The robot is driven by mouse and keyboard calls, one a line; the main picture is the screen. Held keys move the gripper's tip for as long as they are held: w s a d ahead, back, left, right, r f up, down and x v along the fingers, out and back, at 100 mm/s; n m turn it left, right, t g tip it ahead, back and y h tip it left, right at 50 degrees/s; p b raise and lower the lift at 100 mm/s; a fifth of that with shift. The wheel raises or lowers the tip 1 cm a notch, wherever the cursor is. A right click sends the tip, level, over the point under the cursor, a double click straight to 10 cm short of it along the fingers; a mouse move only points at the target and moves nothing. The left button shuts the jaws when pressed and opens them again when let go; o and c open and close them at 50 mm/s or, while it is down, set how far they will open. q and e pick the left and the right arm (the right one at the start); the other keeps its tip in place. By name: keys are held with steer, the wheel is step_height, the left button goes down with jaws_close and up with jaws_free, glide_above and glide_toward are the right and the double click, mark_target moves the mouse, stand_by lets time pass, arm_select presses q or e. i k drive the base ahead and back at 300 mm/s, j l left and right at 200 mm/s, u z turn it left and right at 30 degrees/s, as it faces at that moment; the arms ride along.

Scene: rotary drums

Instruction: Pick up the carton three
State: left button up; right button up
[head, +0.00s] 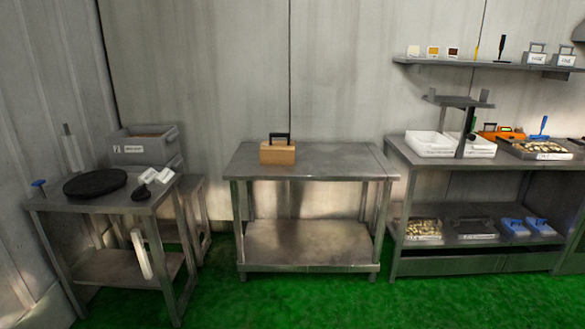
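A brown carton-like box (278,153) with a black handle stands upright on the middle metal table (335,163), left of the tabletop's centre near its back. I see no number on it, so I cannot tell whether it is carton three. Nothing touches it except the tabletop. Neither of my grippers shows in the head view.
The left table (50,203) bears a black round disc (95,184) and small white items (157,175). Grey bins (145,145) stand behind it. The right bench (480,162) holds white trays (430,144). Green floor (300,300) is clear in front.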

mark_target(272, 152)
steer(key=i, duration=1.5)
steer(key=i+z, duration=0.2)
steer(key=i, duration=0.55)
steer(key=i+j+z, duration=0.2)
steer(key=i, duration=0.5)
steer(key=l, duration=0.1)
